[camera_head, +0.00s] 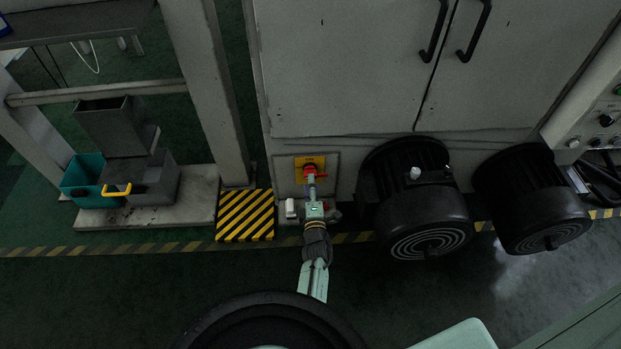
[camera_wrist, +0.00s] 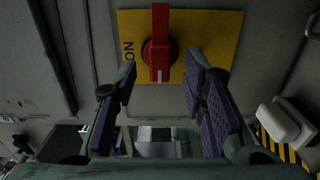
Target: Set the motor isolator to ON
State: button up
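The motor isolator is a red rotary handle (camera_wrist: 160,45) on a yellow plate (camera_wrist: 215,35), mounted on a grey panel. In the wrist view the handle stands upright in the picture, with a pale mark at its lower end. The lettering "ON" shows sideways on the plate, left of the handle. In the head view the handle (camera_head: 310,170) and yellow plate (camera_head: 302,161) are low on the cabinet front. My gripper (camera_wrist: 161,80) is open, its purple-padded fingers apart on either side of the handle's lower end. I see no contact; the depth gap is hard to judge.
A white box-like fitting (camera_wrist: 287,122) is at the right in the wrist view. Black motors (camera_head: 415,195) stand right of the isolator. A yellow-black striped block (camera_head: 245,215) and a post (camera_head: 212,90) stand to its left. Cabinet doors (camera_head: 345,65) are above; floor in front is clear.

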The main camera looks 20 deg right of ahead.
jog(key=shift+x, duration=1.55)
jog(key=shift+c, duration=0.2)
grip_shut()
